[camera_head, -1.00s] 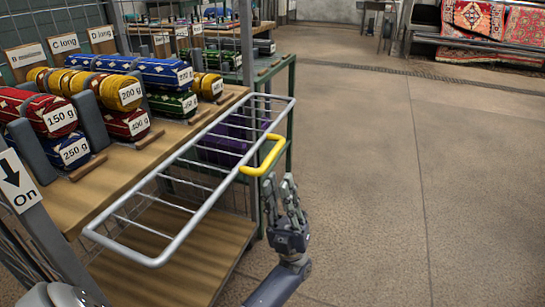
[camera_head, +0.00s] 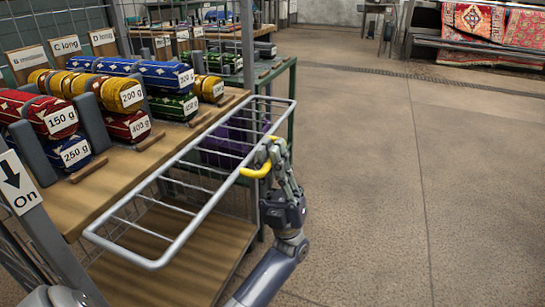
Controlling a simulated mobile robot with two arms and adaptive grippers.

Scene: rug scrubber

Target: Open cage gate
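The cage gate (camera_head: 172,247) is a grey metal frame with thin cross bars, standing out in front of a wooden shelf rack. A yellow handle (camera_head: 247,173) is fixed to its right side. I cannot tell whether the fingers are closed on the handle.
Rolled, weight-labelled pieces in several colours (camera_head: 132,95) lie on the wooden shelf (camera_head: 95,190) behind the gate. A sign reading "On" (camera_head: 18,183) is at the left. Concrete floor (camera_head: 400,190) to the right is clear. Patterned rugs (camera_head: 470,22) hang at the far right.

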